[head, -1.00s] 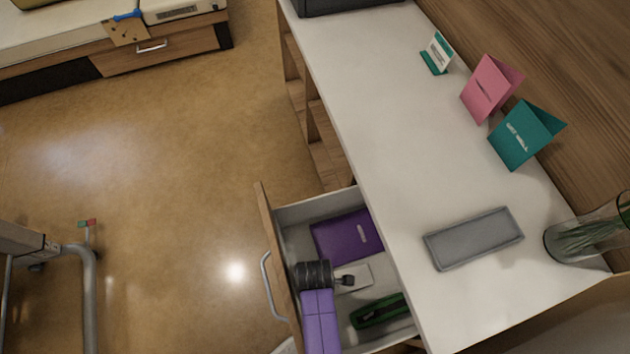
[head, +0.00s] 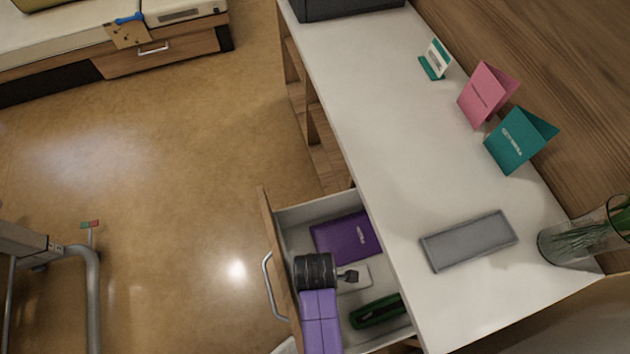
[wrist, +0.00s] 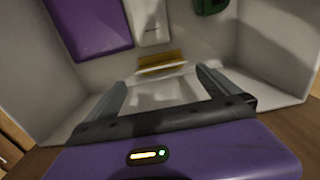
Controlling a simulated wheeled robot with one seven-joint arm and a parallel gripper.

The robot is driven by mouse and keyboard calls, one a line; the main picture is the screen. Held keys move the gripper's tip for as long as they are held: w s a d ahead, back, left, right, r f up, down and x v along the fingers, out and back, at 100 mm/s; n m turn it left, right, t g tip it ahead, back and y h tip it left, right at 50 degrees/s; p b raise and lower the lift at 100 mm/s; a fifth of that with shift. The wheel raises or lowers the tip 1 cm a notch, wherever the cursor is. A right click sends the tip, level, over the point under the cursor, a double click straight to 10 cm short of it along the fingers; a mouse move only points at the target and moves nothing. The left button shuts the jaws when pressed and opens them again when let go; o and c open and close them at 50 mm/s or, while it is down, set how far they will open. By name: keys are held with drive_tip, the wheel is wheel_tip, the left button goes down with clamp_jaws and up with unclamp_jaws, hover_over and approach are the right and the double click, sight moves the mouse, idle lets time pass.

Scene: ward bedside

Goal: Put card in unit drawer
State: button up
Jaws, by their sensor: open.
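The unit drawer (head: 292,217) stands pulled out on the left side of the white-topped unit. My gripper (head: 348,278) points down over the drawer; in the wrist view its two fingers (wrist: 160,77) are apart, with nothing gripped. A small pale piece with a yellow band (wrist: 162,63) shows between and beyond the fingertips inside the drawer; it may be a card, but I cannot tell for sure. Two folded cards, one pink (head: 486,95) and one teal (head: 521,140), stand on the unit top near the wooden wall.
The drawer also holds a flat purple item (head: 345,237), a white item (head: 357,276) partly hidden by my gripper, and a green item (head: 377,312). A grey tray (head: 468,240), a glass vase (head: 580,243) and a small green-and-white stand (head: 435,60) are on the top.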

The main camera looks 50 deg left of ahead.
wheel_tip(320, 180, up, 4)
drive_tip(key=shift+f, duration=0.25)
drive_tip(key=shift+d+f, duration=0.2)
drive_tip(key=shift+d, duration=0.05)
drive_tip(key=d+r+m+t+y, duration=0.2)
drive_tip(key=d+m+t, duration=0.1)
drive_tip(key=d+m, duration=0.5)
drive_tip(key=d+r+m+t+y, duration=0.2)
drive_tip(key=d+m+t, duration=0.1)
drive_tip(key=d+m, duration=0.45)
drive_tip(key=s+d+r+m+t+h, duration=0.1)
drive_tip(key=d+r+m+t, duration=0.2)
drive_tip(key=r, duration=0.6)
drive_tip(key=s+d+r+m+t+h, duration=0.1)
drive_tip(key=s+d+r+m+t, duration=0.1)
drive_tip(key=d+r+m, duration=0.4)
drive_tip(key=s+d+r+m+t+h, duration=0.2)
drive_tip(key=d+r+m+t, duration=0.2)
drive_tip(key=r, duration=0.9)
drive_tip(key=d+m, duration=0.1)
drive_tip(key=m, duration=0.2)
drive_tip(key=shift+d+r, duration=0.2)
drive_tip(key=shift+d, duration=0.1)
